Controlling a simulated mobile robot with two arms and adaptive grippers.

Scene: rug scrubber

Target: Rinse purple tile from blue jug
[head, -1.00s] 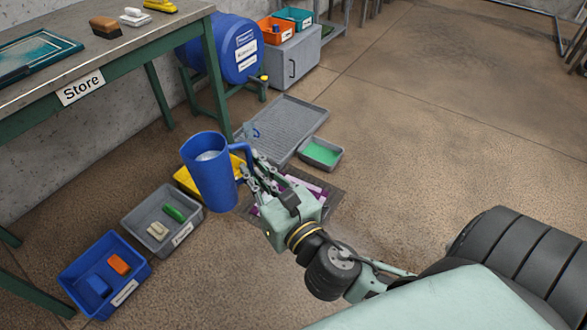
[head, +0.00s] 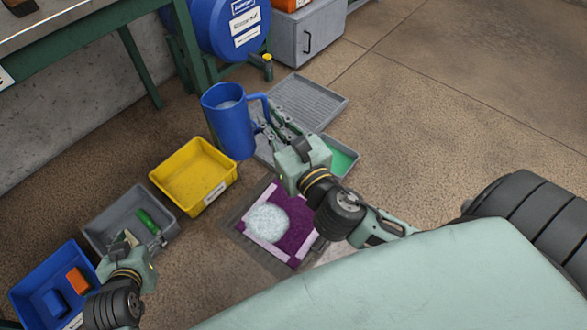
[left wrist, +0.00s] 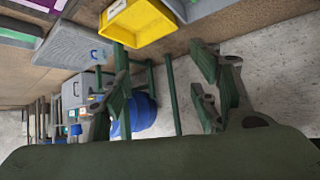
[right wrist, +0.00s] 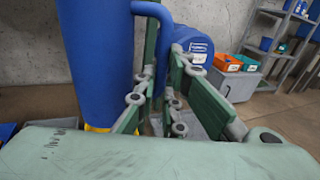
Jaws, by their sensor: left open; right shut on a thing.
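The purple tile (head: 297,222) lies on the floor on a dark mat (head: 243,233). It has a pale border, and a round patch of white foam (head: 267,223) covers its left part. The blue jug (head: 229,122) is upright in the air beyond the tile, with pale contents showing at its mouth. My right gripper (head: 270,124) is shut on the jug's handle; the right wrist view shows the handle (right wrist: 150,10) between its fingers. My left gripper (head: 124,238) is open and empty over the grey tray at the left.
A yellow bin (head: 192,178), a grey tray (head: 100,232) with a green block and a blue bin (head: 30,290) stand left of the tile. Behind are a ribbed grey tray (head: 318,102), a tray of green liquid (head: 343,158) and a blue barrel (head: 212,30). Floor at right is clear.

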